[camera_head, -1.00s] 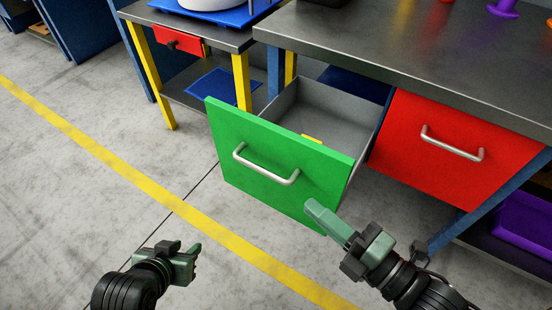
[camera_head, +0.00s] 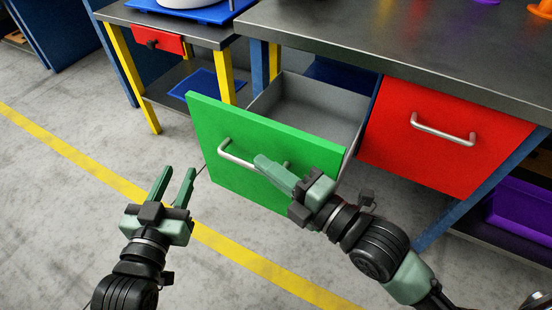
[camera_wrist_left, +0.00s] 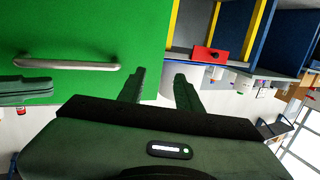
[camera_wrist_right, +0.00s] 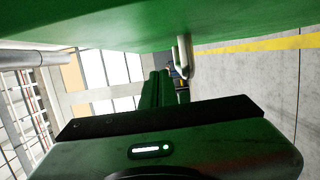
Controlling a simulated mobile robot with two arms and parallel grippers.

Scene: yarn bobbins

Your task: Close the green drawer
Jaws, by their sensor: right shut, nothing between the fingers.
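The green drawer (camera_head: 235,125) stands pulled out from under the grey-topped bench, its grey inside showing. Its metal handle (camera_head: 240,158) is on the front and is partly hidden by my right gripper. My right gripper (camera_head: 262,163) is shut and empty, close in front of the drawer front by the handle; I cannot tell whether it touches. The green front (camera_wrist_right: 150,25) fills the top of the right wrist view. My left gripper (camera_head: 176,175) is open and empty, in front of and left of the drawer. The left wrist view shows the green front (camera_wrist_left: 90,25) and handle (camera_wrist_left: 70,65).
A closed red drawer (camera_head: 440,140) with a handle is right of the green one. A side table (camera_head: 205,35) with a small red drawer (camera_head: 157,40) stands at left. A purple bin (camera_head: 520,215) is at lower right. Grey floor (camera_head: 60,200) with a yellow line is clear in front.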

